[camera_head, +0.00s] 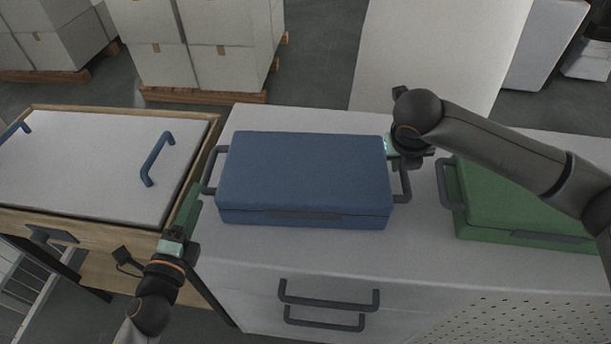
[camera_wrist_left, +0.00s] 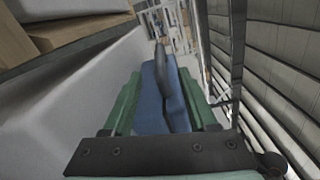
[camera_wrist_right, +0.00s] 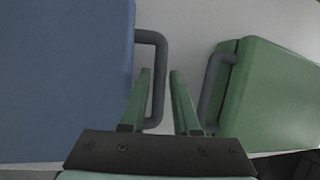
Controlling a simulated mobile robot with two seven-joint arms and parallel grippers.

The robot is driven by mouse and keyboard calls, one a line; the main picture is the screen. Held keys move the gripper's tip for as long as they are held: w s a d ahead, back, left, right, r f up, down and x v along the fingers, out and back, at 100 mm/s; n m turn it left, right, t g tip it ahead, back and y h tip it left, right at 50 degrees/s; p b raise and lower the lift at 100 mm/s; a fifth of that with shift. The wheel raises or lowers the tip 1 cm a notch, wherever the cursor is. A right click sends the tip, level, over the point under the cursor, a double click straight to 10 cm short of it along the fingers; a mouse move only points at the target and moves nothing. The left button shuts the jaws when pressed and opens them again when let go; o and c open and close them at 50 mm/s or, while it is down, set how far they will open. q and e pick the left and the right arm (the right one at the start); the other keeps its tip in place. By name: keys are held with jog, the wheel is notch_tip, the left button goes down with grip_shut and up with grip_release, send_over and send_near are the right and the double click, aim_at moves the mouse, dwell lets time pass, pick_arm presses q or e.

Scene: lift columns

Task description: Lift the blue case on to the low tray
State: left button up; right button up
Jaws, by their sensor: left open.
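The blue case (camera_head: 305,180) lies flat on the grey counter, with a dark handle at each end. The low tray (camera_head: 95,160), pale with a wooden rim and blue handles, stands to the left. My left gripper (camera_head: 192,205) is open beside the case's left end; in the left wrist view its green fingers (camera_wrist_left: 165,95) stand either side of the dark handle (camera_wrist_left: 163,70), apart from it. My right gripper is mostly hidden by its arm in the head view; in the right wrist view its fingers (camera_wrist_right: 160,75) are open, with the case's right handle (camera_wrist_right: 158,85) between them.
A green case (camera_head: 520,200) with its own handle (camera_wrist_right: 210,85) lies just right of my right gripper on the grey counter (camera_head: 330,255). Drawer handles (camera_head: 328,298) stick out from the counter's front. White boxes (camera_head: 225,60) on pallets stand behind.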

aim_at(205, 174)
pick_arm(q)
jog(key=shift+x, duration=3.5)
pick_arm(e)
jog(key=shift+x, duration=3.5)
pick_arm(q)
jog(key=shift+c, duration=0.2)
pick_arm(e)
jog(key=shift+c, duration=0.2)
pick_arm(q)
jog(key=c, duration=0.4)
pick_arm(e)
jog(key=shift+r, duration=0.1)
grip_shut()
pick_arm(q)
grip_shut()
jog(key=shift+f, duration=0.1)
jog(key=shift+w+r, duration=0.1)
jog(key=shift+r, duration=0.25)
pick_arm(e)
jog(key=shift+w+r, duration=0.25)
